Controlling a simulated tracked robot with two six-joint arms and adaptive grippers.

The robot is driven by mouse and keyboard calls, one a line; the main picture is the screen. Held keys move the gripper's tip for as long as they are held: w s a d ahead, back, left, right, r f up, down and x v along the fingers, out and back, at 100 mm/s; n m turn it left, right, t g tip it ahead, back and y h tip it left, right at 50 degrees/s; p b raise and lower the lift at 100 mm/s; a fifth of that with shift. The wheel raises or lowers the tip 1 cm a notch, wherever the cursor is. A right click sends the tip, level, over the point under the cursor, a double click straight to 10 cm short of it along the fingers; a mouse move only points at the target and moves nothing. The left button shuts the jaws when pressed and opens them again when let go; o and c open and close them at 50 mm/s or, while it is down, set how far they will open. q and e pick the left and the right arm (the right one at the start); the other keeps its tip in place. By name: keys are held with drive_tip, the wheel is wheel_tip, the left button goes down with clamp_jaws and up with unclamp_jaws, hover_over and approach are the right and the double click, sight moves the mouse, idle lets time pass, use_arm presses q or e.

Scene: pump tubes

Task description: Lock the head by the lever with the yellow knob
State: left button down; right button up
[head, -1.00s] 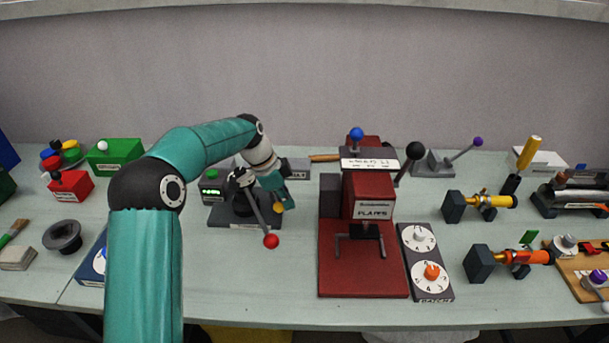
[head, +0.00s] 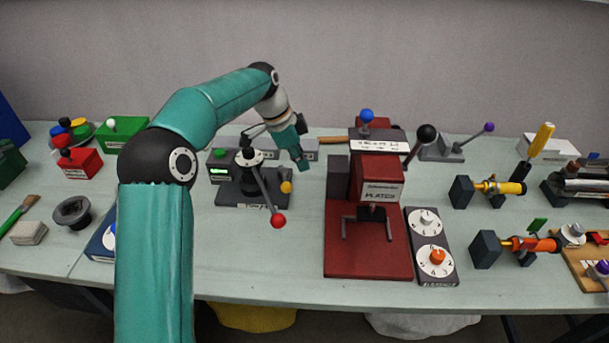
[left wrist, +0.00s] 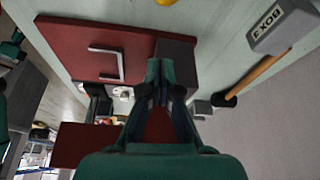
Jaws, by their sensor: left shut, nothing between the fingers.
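The yellow knob (head: 286,187) sits at the right side of a dark device (head: 262,199) on the table. Its lever is too small to make out. A longer lever ending in a red ball (head: 278,221) slants forward from the device's round head (head: 249,158). My left gripper (head: 303,165) is shut and empty, above and to the right of the yellow knob, apart from it. In the left wrist view the left fingers (left wrist: 161,66) point toward the table, and the yellow knob (left wrist: 166,2) is cut off at the top edge. My right gripper is out of view.
A red press (head: 367,257) stands right of the device, close to my left gripper. Behind lies a wooden handle (head: 333,155) beside a grey box (left wrist: 284,24). A dial panel (head: 431,245) and several valves stand further right. The table front before the device is clear.

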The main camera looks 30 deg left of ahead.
use_arm(q)
drive_tip(key=v, duration=0.3)
drive_tip(key=shift+a+r, duration=0.15)
drive_tip(key=shift+r, duration=0.2)
